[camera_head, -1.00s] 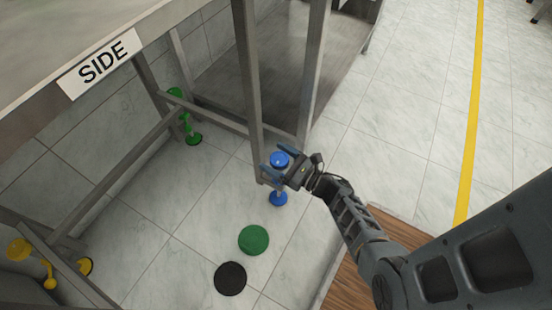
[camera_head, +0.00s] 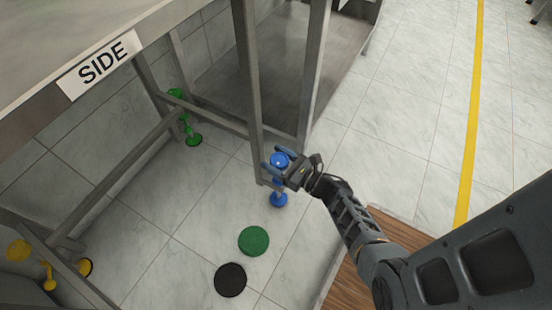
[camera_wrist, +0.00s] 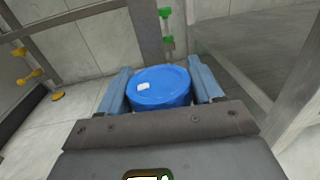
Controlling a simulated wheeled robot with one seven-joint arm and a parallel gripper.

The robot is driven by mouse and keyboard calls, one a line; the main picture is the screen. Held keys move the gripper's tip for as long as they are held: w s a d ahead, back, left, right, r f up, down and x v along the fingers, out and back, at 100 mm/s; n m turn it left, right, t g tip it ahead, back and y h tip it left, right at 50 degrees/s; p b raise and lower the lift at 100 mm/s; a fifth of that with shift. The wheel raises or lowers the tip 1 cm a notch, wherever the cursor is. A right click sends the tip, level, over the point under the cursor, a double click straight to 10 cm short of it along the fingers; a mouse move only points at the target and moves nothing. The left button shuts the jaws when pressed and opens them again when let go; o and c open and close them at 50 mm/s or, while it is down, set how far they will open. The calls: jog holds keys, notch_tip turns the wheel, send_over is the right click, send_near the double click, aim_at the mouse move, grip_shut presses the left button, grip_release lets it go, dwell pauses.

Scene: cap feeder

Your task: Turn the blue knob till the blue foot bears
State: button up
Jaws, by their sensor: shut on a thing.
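The blue knob (camera_head: 279,160) is at the foot of the near table leg. In the wrist view the blue knob (camera_wrist: 160,87) sits between the two blue fingers, with a small white mark on its top. My gripper (camera_head: 280,162) is shut on the knob, and it also shows in the wrist view (camera_wrist: 161,90). The blue foot (camera_head: 278,199) is below the knob, near the floor. I cannot tell from this angle whether the foot touches the floor.
A green knob and foot (camera_head: 193,139) stand at the far leg, and a yellow knob (camera_head: 19,250) at the left leg. A green disc (camera_head: 253,240) and a black disc (camera_head: 230,279) lie on the floor. A wooden board (camera_head: 352,275) lies under my arm. Floor to the right is clear.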

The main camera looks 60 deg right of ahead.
jog(key=shift+f+h+b, duration=0.1)
jog(key=shift+h+b, duration=0.2)
jog(key=shift+b, duration=0.1)
